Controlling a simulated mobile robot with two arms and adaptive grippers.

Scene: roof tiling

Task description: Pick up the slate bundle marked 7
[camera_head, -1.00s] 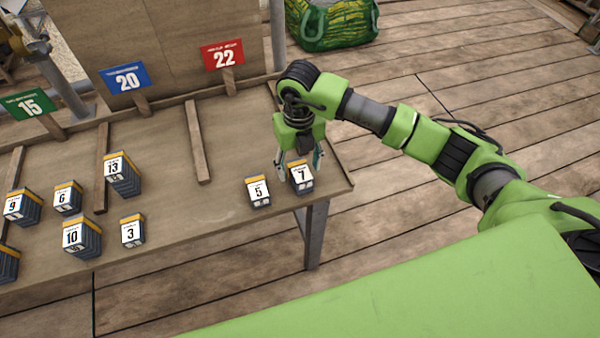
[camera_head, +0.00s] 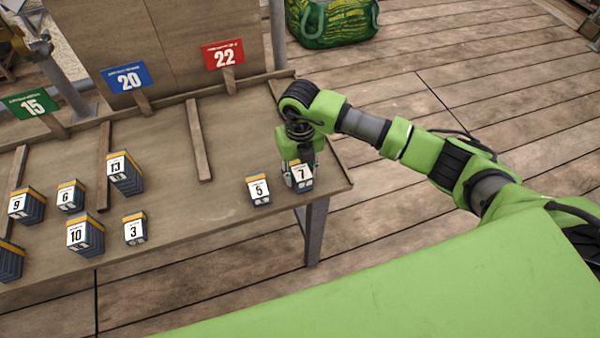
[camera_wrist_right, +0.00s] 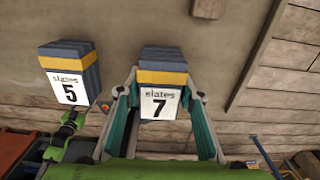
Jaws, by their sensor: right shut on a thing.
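The slate bundle marked 7 (camera_head: 302,177) stands near the right end of the wooden table. It is a grey stack with a yellow band and a white label, and it also shows in the right wrist view (camera_wrist_right: 161,85). My right gripper (camera_head: 300,172) is over it from above, shut on it, with one finger on each side in the right wrist view (camera_wrist_right: 160,118). I cannot tell whether the bundle is clear of the tabletop. My left gripper is not in view.
The slate bundle marked 5 (camera_head: 259,190) stands close by on the left. Bundles 3 (camera_head: 134,228), 10 (camera_head: 84,234), 13 (camera_head: 124,172), 6 (camera_head: 69,196) and 9 (camera_head: 26,205) stand further left. Wooden strips divide the table (camera_head: 225,206), below signs 15, 20 and 22.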

